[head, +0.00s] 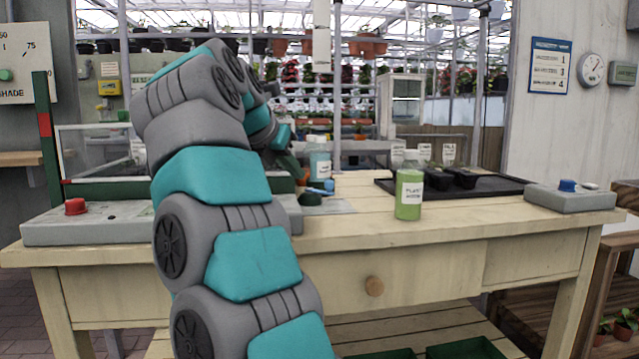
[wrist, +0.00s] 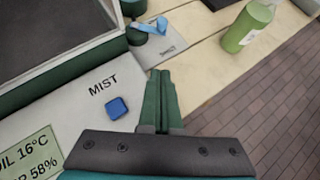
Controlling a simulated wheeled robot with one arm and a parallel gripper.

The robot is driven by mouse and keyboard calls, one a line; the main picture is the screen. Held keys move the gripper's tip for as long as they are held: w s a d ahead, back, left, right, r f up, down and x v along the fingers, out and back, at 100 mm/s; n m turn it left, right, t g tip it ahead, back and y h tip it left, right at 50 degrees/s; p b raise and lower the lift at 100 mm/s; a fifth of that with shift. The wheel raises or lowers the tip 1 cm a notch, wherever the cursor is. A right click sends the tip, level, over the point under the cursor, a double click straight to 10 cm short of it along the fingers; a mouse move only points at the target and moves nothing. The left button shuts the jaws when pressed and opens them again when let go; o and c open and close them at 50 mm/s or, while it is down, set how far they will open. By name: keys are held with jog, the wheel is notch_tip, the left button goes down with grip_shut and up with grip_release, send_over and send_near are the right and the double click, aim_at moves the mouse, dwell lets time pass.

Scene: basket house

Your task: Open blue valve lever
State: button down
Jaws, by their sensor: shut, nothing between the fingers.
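The blue valve lever (wrist: 152,26) shows at the top of the wrist view, by a dark green base on a small grey plate (wrist: 172,46) with a label too small to read. In the head view the blue lever (head: 322,187) is small and just right of my arm. My gripper (wrist: 160,74) is shut and empty, its green fingers side by side. In the wrist picture the fingertips point up toward the plate, below the lever and apart from it. My arm hides part of the valve's surroundings in the head view.
A blue button (wrist: 116,108) marked MIST sits on a grey panel left of the fingers. A green bottle (head: 409,192) stands on the wooden bench (head: 350,225), right of the lever. A black tray (head: 500,184) lies behind it. A red button (head: 75,206) is at left.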

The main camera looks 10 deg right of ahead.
aim_at(329, 193)
jog(key=b+x, duration=0.1)
jog(key=x, duration=0.9)
jog(key=shift+d+f+b, duration=0.1)
jog(key=shift+f+b, duration=0.05)
jog(key=shift+b, duration=0.2)
jog(key=shift+w+d+r+p, duration=0.25)
jog(key=shift+w+r+p, duration=0.15)
jog(key=shift+p, duration=0.1)
jog(key=shift+w+d+r+p, duration=0.25)
jog(key=shift+w+d+p, duration=0.35)
jog(key=shift+w+d, duration=0.15)
jog(key=shift+w+f, duration=0.1)
jog(key=shift+w, duration=0.2)
jog(key=shift+d+f+b, duration=0.1)
jog(key=shift+d+b, duration=0.1)
jog(key=shift+b, duration=0.1)
